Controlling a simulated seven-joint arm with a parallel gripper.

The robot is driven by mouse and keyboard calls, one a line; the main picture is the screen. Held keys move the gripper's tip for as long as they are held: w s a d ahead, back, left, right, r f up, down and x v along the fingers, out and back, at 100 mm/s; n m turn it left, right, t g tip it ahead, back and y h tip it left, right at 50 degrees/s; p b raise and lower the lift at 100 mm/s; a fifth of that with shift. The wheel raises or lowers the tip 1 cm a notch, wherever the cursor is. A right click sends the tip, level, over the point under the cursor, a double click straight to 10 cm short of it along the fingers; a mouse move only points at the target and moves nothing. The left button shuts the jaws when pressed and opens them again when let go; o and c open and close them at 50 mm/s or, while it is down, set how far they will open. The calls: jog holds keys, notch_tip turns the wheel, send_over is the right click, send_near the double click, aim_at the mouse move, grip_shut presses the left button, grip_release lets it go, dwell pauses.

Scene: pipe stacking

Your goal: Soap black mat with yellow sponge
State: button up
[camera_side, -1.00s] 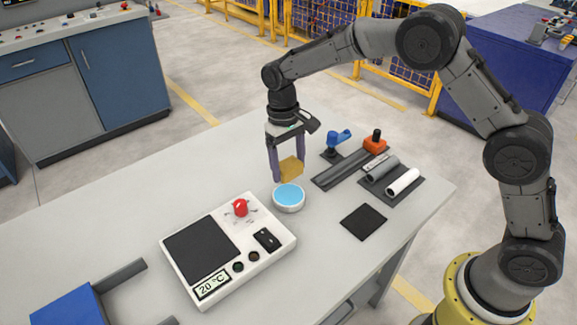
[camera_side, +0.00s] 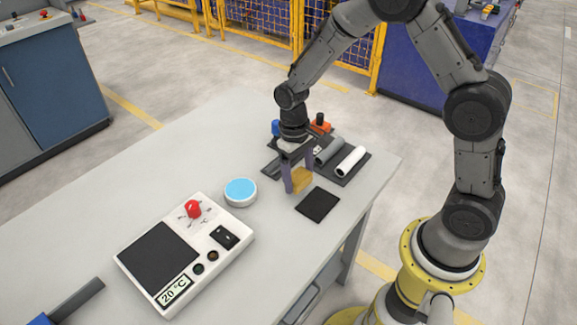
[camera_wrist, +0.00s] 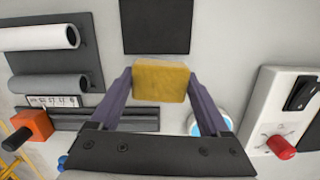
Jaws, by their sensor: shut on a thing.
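The yellow sponge (camera_side: 302,181) is clamped between the two fingers of my gripper (camera_side: 300,178), above the table. In the wrist view the sponge (camera_wrist: 160,81) sits between the fingertips of my gripper (camera_wrist: 160,84). The small square black mat (camera_side: 317,205) lies flat on the table, just to the front right of the sponge. It also shows at the top of the wrist view (camera_wrist: 155,27), apart from the sponge. The round white dish with blue contents (camera_side: 240,191) stands to the left of my gripper, partly hidden by a finger in the wrist view (camera_wrist: 212,124).
A white pipe (camera_side: 351,161) and a grey pipe (camera_side: 329,151) lie on a dark holder behind the mat. An orange tool (camera_wrist: 34,126) is near them. A white hotplate panel (camera_side: 218,222) with a red knob (camera_side: 193,209) stands at the left.

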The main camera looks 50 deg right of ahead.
notch_tip(320, 180, up, 4)
send_over(306, 218)
jog(key=shift+s+d+f, duration=0.1)
jog(key=shift+s+f, duration=0.05)
jog(key=shift+f, duration=3.3)
jog(key=shift+d, duration=0.35)
jog(key=shift+d+f, duration=0.1)
jog(key=shift+d, duration=4.8)
jog(key=shift+a, duration=5.1)
jog(key=shift+w+a, duration=0.25)
jog(key=shift+w+d, duration=0.2)
jog(key=shift+w, duration=0.05)
jog(key=shift+d, duration=4.95)
jog(key=shift+s+a, duration=0.1)
jog(key=shift+a, duration=5)
notch_tip(306, 218, up, 8)
